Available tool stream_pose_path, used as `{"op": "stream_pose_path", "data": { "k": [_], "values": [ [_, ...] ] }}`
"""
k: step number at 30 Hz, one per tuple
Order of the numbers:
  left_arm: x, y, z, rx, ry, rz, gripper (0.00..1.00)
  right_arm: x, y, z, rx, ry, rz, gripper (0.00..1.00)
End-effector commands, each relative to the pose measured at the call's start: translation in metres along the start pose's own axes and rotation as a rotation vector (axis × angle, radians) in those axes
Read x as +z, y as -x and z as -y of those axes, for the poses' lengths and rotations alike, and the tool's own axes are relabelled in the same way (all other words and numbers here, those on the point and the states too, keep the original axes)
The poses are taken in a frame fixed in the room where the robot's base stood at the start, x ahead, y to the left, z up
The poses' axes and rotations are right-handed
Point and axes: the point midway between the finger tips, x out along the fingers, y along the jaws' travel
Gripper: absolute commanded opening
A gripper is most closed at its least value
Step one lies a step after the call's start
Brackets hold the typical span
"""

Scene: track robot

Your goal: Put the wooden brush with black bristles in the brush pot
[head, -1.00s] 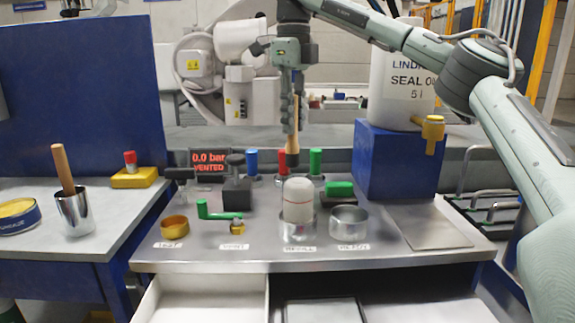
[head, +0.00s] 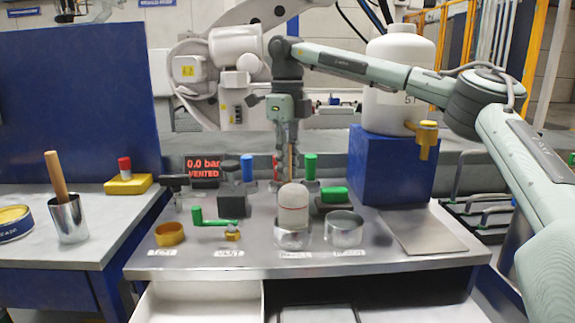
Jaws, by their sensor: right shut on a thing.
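My right gripper (head: 287,147) points down over the back of the steel bench. It is shut on a slim wooden piece (head: 291,160), which looks like the wooden brush. Its lower end is hidden behind the white domed cylinder, so I see no black bristles. A shiny metal pot (head: 69,222), which looks like the brush pot, stands on the left table, far left of the gripper. A wooden handle (head: 56,173) leans out of it; its lower end is hidden inside. My left gripper is not in view.
The white domed cylinder (head: 292,205) stands in a metal cup before the gripper. Blue (head: 247,168) and green (head: 311,165) bottles stand beside it. A blue box (head: 390,168) bears a large white container (head: 398,82). A yellow tin (head: 14,222) lies left of the pot.

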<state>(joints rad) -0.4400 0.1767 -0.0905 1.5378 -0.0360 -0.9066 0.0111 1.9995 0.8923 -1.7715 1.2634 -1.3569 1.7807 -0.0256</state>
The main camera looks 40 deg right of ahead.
Motion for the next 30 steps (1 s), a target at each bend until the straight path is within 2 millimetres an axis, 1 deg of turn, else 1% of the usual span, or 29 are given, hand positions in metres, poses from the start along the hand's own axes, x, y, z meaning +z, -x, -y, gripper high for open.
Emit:
{"op": "stream_pose_path", "data": {
  "k": [2,3,8,16,20,21,24,30],
  "values": [
    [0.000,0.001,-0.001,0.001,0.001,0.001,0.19,0.000,-0.003,0.000,0.001,0.000,0.000,0.00],
    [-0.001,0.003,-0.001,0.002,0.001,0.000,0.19,0.000,-0.003,0.000,0.001,0.000,0.000,0.19],
    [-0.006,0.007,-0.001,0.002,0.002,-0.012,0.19,0.000,-0.003,0.000,0.000,0.000,0.000,0.39],
    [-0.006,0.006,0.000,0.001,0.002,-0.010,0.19,0.000,-0.002,0.000,0.000,0.000,0.000,0.39],
    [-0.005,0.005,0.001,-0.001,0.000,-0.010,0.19,0.000,0.005,0.000,-0.002,-0.001,0.001,0.39],
    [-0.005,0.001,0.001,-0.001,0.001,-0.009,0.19,0.001,0.010,0.000,-0.002,0.000,0.002,0.39],
    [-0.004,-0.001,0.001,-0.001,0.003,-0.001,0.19,0.001,0.028,0.000,-0.001,0.000,0.003,0.39],
    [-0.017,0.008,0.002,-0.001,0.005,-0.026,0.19,0.001,0.073,0.000,-0.001,0.000,0.003,0.39]
  ]
}}
